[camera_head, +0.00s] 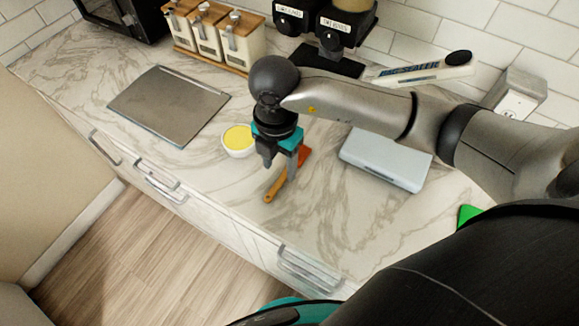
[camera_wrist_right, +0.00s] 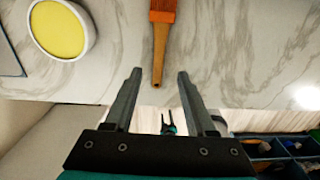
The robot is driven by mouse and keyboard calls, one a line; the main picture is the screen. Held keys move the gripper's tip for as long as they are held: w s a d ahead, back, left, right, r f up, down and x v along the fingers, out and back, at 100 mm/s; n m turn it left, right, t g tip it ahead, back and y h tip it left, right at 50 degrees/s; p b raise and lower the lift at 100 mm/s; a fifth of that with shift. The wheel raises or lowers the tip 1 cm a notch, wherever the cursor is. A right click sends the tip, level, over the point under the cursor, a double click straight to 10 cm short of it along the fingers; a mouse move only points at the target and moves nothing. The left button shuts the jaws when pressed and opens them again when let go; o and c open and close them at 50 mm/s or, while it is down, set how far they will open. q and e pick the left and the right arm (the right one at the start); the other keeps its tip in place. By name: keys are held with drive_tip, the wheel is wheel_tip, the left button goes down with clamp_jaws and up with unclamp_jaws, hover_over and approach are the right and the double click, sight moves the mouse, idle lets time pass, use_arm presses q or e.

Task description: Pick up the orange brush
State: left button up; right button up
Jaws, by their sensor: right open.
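The orange brush (camera_head: 277,185) lies on the marble counter near its front edge. Its tan wooden handle points toward the front edge, and its orange head is partly hidden behind my right gripper (camera_head: 279,168) in the head view. In the right wrist view the brush (camera_wrist_right: 160,45) lies ahead of my right gripper (camera_wrist_right: 157,76). The handle end is near the gap between the two fingers. The right gripper is open and empty, pointing down above the brush. A small two-pronged gripper, seemingly my left (camera_wrist_right: 168,124), shows beyond the counter edge with its fingers apart.
A white bowl with yellow contents (camera_head: 238,140) stands left of the brush. A pale blue-grey box (camera_head: 385,160) lies to the right. A grey flat board (camera_head: 168,105) lies farther left. Canisters (camera_head: 213,35) and dispensers (camera_head: 325,30) stand along the back wall.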

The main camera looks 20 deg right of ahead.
sight(281, 181)
drive_tip(key=shift+w+d+f, duration=0.1)
drive_tip(key=shift+f, duration=1.15)
drive_tip(key=shift+w+f, duration=0.1)
drive_tip(key=shift+f, duration=1.15)
drive_tip(key=shift+f, duration=0.15)
clamp_jaws()
